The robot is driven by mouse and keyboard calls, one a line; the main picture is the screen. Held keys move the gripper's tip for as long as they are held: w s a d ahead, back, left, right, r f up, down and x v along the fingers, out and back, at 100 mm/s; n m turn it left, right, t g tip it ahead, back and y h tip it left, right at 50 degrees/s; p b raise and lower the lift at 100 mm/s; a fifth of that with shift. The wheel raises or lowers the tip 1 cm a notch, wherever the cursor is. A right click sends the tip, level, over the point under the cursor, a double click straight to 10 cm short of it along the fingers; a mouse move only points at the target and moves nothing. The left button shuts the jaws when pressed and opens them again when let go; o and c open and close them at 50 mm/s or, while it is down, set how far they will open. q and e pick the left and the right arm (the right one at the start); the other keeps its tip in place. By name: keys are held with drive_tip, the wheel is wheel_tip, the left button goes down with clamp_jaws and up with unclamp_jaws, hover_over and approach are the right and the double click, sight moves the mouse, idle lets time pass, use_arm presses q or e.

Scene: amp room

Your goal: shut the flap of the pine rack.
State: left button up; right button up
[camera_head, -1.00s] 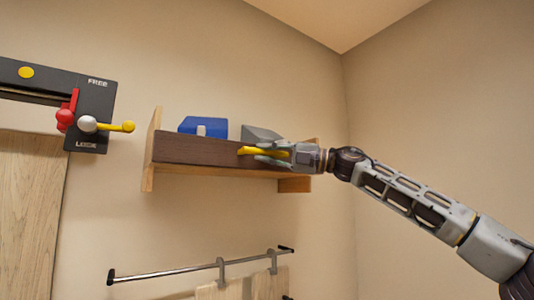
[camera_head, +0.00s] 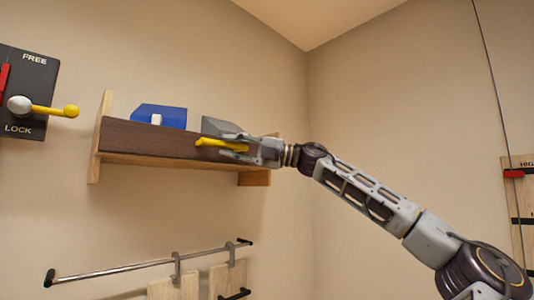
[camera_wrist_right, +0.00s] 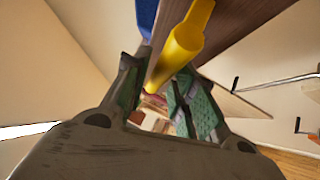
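The pine rack (camera_head: 94,150) is fixed to the wall in the head view. Its dark brown flap (camera_head: 150,138) stands along the front, close to upright; I cannot tell whether it is fully shut. The flap also shows in the right wrist view (camera_wrist_right: 238,28). A yellow handle (camera_head: 207,142) is at the flap's right part. My right gripper (camera_head: 234,145) has a finger on either side of the handle and looks shut on it. In the right wrist view, the yellow handle (camera_wrist_right: 183,45) runs between the fingers. My left gripper is out of view.
A blue object (camera_head: 172,117) and a grey object (camera_head: 218,126) show above the flap. A dark FREE/LOCK panel (camera_head: 40,75) with a yellow-tipped lever (camera_head: 45,109) is at the left. A rail (camera_head: 120,268) with hooks is below. A board (camera_head: 522,210) is at the far right.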

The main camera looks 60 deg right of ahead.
drive_tip(key=v, duration=1)
idle(0.7)
drive_tip(key=shift+d, duration=0.15)
idle(0.3)
